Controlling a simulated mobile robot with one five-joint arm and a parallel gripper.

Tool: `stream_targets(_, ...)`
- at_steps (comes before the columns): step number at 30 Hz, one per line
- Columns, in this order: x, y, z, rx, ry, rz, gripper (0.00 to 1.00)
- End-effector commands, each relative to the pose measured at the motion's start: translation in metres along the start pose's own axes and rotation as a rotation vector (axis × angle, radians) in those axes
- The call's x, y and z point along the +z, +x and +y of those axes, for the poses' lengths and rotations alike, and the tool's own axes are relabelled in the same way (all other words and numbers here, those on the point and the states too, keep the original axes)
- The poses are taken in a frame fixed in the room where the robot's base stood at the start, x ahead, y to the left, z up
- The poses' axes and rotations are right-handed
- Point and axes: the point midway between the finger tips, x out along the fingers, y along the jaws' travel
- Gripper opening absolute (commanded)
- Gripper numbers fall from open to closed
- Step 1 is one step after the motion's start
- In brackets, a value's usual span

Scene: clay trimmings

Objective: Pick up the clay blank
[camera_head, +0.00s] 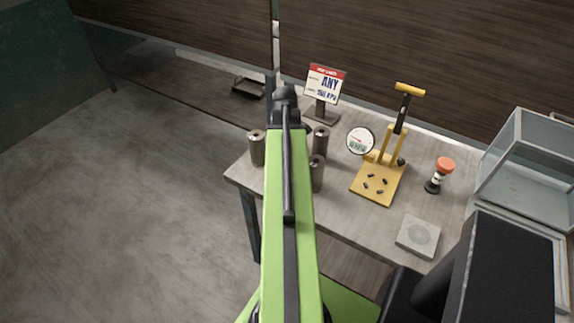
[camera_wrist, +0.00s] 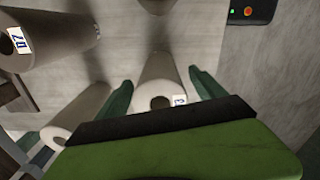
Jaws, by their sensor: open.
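Several grey cylinders stand on the table, and I cannot tell which one the task calls the clay blank. In the head view one cylinder (camera_head: 257,150) is left of my arm, and two stand right of it, a farther one (camera_head: 321,140) and a nearer one (camera_head: 316,175). In the wrist view a grey cylinder (camera_wrist: 158,72) with a small white tag lies between the two green fingers of my gripper (camera_wrist: 160,80). The fingers are open, one on each side, with visible gaps. The head view hides my gripper behind the arm.
Another tagged cylinder (camera_wrist: 52,36) and a hollow-ended one (camera_wrist: 80,115) are close on the left in the wrist view. A yellow press (camera_head: 378,180) with a gauge, an orange-topped item (camera_head: 441,172), a grey slab (camera_head: 418,236) and a sign (camera_head: 324,84) share the table (camera_head: 345,215).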

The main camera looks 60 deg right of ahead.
Motion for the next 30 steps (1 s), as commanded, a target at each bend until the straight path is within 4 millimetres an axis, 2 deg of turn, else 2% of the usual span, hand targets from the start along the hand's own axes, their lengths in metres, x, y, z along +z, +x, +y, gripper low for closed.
stream_targets(1, -0.0001, 0.0188, -0.0001, 0.000, 0.000, 0.000, 0.79)
stream_targets(3, -0.0002, 0.0247, 0.0001, 0.000, 0.000, 0.000, 0.79)
stream_targets(10, -0.0004, 0.0212, 0.0001, 0.000, -0.001, 0.000, 0.79)
stream_targets(11, -0.0004, 0.0212, 0.0001, 0.000, -0.001, 0.000, 0.77)
stream_targets(27, -0.0007, 0.0212, 0.0000, 0.000, -0.001, 0.000, 0.06)
stream_targets(29, -0.0007, 0.0212, -0.0001, 0.000, -0.001, 0.000, 0.00)
stream_targets(30, -0.0007, 0.0212, -0.0001, 0.000, -0.001, 0.000, 0.00)
